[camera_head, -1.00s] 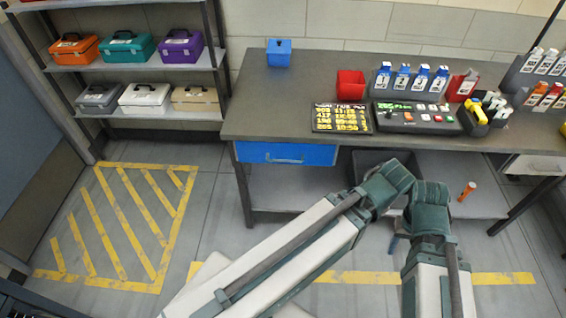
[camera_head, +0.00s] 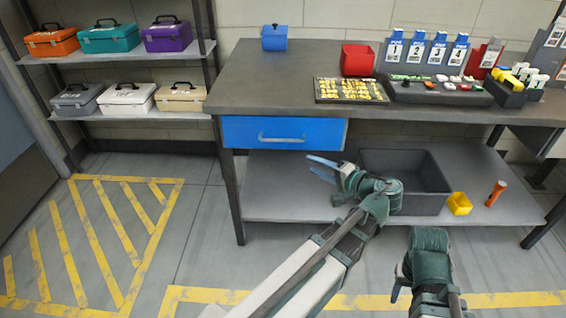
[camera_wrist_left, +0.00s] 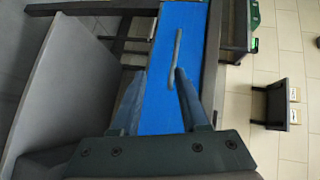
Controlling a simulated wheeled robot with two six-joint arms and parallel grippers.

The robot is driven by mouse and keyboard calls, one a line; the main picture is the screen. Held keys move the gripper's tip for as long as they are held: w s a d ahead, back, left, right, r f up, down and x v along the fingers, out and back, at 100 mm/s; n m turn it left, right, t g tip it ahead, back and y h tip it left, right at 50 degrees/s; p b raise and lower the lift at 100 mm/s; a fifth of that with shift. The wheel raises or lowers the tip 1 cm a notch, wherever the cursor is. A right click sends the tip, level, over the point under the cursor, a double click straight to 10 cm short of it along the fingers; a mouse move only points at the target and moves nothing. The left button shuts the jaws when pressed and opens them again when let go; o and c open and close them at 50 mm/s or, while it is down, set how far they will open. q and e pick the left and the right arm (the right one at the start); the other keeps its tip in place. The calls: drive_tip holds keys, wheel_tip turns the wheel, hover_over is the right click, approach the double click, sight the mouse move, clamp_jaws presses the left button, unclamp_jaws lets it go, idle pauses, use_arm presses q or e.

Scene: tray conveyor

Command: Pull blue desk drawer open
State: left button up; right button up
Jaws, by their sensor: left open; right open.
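The blue desk drawer (camera_head: 284,133) sits under the left part of the grey desk top, its front flush with the desk and looking shut. Its grey bar handle (camera_head: 281,139) runs across the front. My left gripper (camera_head: 322,168) is open and empty, below and to the right of the drawer in the head view. In the left wrist view the drawer front (camera_wrist_left: 165,95) shows between and beyond the two open fingers, with the handle (camera_wrist_left: 176,58) ahead of them, not touched. My right gripper (camera_head: 397,292) is low at the front, apart from the desk; its fingers are partly hidden.
A dark bin (camera_head: 425,200), a yellow box (camera_head: 459,204) and an orange cylinder (camera_head: 496,193) stand on the desk's lower shelf. A blue container (camera_head: 274,40), red bin (camera_head: 357,60) and control panel (camera_head: 437,91) are on top. Floor before the drawer is clear.

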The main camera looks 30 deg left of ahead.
sight(283, 140)
use_arm(q)
drive_tip(key=w+a+y+b, duration=0.1)
drive_tip(key=w+a+b, duration=0.1)
drive_tip(key=a, duration=0.3)
drive_tip(key=w+a+y+b, duration=0.1)
drive_tip(key=w+a+b, duration=0.1)
drive_tip(key=a, duration=0.3)
drive_tip(key=w+a+t+y+b, duration=0.1)
drive_tip(key=a+y+b, duration=0.1)
drive_tip(key=a, duration=0.3)
drive_tip(key=shift+w+f, duration=0.15)
drive_tip(key=shift+w, duration=0.25)
use_arm(e)
wheel_tip(283, 140, down, 8)
drive_tip(key=shift+f, duration=0.2)
use_arm(q)
drive_tip(key=shift+c, duration=0.2)
clamp_jaws()
idle(0.6)
